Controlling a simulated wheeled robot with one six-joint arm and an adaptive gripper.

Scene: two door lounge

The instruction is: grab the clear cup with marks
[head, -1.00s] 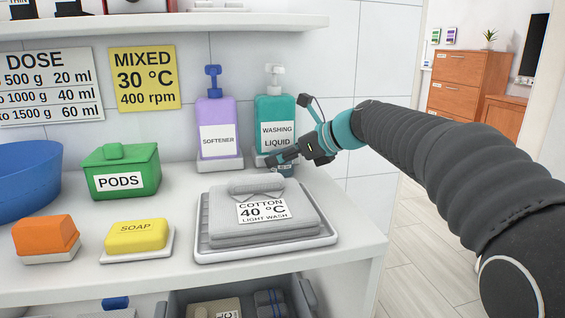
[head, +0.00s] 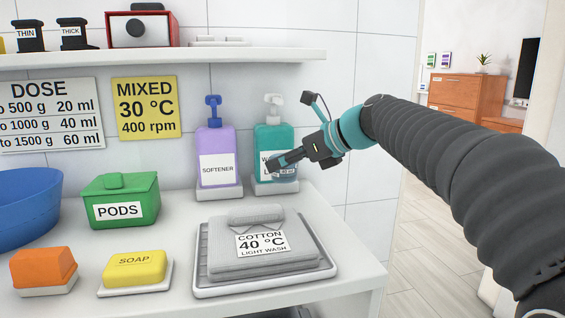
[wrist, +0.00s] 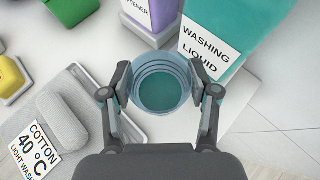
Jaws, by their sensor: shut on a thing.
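The clear cup (wrist: 160,84) shows from above in the wrist view, with ring lines around its wall and teal showing inside. I cannot tell whether the teal is liquid. My gripper (wrist: 161,92) is shut on the cup, one finger pad on each side. In the head view my gripper (head: 273,165) is in front of the teal washing liquid bottle (head: 272,138), raised above the counter. The cup is hard to make out there against the bottle, and its marks cannot be read.
The purple softener bottle (head: 215,145) stands left of the washing liquid. A grey tray (head: 215,290) with a folded towel (head: 285,262) lies in front. A green pods box (head: 121,200), soap (head: 134,268) and an orange block (head: 43,268) are farther left. A shelf (head: 200,57) hangs above.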

